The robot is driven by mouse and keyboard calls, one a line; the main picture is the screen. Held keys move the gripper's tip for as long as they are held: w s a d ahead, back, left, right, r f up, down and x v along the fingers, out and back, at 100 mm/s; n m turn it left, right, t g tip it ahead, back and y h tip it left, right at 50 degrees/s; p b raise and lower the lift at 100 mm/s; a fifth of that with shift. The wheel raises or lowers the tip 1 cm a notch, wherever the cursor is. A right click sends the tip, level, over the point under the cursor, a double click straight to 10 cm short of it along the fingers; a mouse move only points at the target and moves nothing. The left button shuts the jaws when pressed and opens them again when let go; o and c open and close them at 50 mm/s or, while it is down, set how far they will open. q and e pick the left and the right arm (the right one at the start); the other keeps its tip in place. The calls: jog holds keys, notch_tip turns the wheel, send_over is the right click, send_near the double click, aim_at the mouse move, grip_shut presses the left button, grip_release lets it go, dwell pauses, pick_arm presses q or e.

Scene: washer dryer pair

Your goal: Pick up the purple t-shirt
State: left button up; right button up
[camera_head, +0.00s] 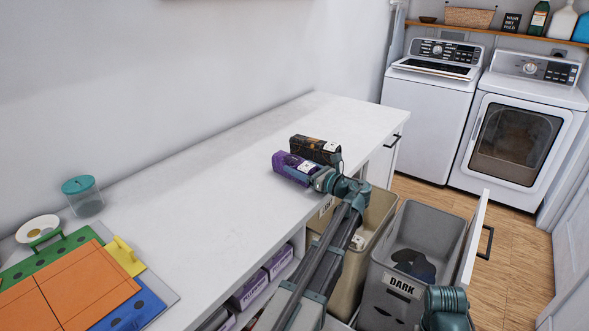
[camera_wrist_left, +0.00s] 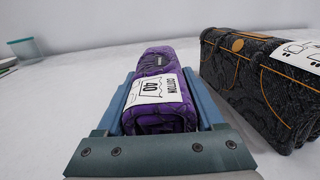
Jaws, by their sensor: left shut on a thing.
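The purple t-shirt (camera_head: 293,168) is a folded purple bundle with a white care label on the white counter. In the left wrist view, the purple t-shirt (camera_wrist_left: 160,90) lies between the two blue fingers, label reading "COTTON 40". My left gripper (camera_head: 316,178) reaches over the bins to the counter and is shut on the shirt. It also shows in the left wrist view (camera_wrist_left: 165,105). I cannot tell whether the shirt is lifted off the counter. My right gripper is not clearly visible; a teal part of my arm is at the bottom right.
A folded black garment with orange trim (camera_head: 315,149) lies right beside the shirt; it also shows in the wrist view (camera_wrist_left: 262,85). A beige bin (camera_head: 379,218) and a grey "DARK" bin (camera_head: 440,235) stand in a pulled-out drawer.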

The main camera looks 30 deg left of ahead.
aim_at(298, 161)
pick_arm(q)
jog(key=shift+r+p, duration=0.8)
jog(key=r+p, duration=0.2)
jog(key=shift+s+d+r+p, duration=0.1)
jog(key=shift+s+r+p, duration=0.1)
jog(key=shift+r+p, duration=0.1)
jog(key=s+d, duration=0.2)
jog(key=s, duration=0.2)
jog(key=s+d, duration=0.3)
jog(key=s, duration=0.2)
jog(key=s+d, duration=0.3)
jog(key=s, duration=0.1)
jog(key=shift+s+r+p, duration=0.2)
jog(key=shift+r+p, duration=0.2)
